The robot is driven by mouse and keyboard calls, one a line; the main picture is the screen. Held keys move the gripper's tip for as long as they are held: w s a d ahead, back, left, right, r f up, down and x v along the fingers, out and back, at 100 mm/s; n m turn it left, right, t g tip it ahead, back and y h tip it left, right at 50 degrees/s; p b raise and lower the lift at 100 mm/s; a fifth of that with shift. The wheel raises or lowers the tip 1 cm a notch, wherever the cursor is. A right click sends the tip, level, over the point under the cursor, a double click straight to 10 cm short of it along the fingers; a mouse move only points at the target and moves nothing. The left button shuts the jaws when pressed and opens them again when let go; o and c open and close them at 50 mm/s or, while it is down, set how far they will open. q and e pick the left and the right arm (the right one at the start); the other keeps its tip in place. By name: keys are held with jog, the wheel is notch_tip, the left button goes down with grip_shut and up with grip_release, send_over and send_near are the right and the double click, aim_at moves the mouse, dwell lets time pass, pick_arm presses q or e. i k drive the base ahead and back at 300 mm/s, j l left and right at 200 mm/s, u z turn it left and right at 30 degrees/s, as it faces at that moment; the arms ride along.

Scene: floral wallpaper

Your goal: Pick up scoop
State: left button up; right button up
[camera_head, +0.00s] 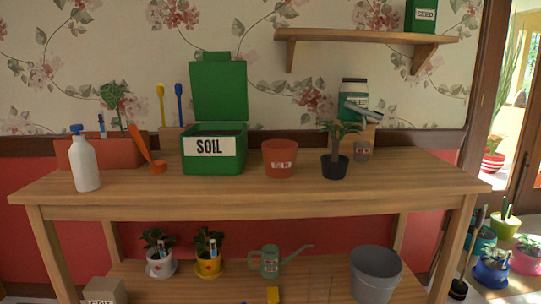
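An orange long-handled tool that looks like a scoop (144,147) stands tilted on the table, its handle up to the left and its small rounded end low by the green soil box. A grey metal piece (361,110), possibly another scoop, lies slanted in front of a green-and-white jar (353,92) at the right. I cannot tell its exact shape. Neither my left nor my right gripper is in view.
On the wooden table (240,187) stand a white spray bottle (85,163), the green soil box (226,163), a terracotta pot (280,160) and a plant in a dark pot (335,166). A shelf (365,37) hangs above. The table's front strip is mostly clear.

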aim_at(157, 167)
jog(key=i+l, duration=0.15)
jog(key=l, duration=0.2)
jog(key=i+l, duration=0.15)
jog(key=l, duration=0.2)
jog(key=i+l+u, duration=0.1)
jog(key=l, duration=0.25)
jog(key=i+l, duration=0.15)
jog(key=l, duration=0.2)
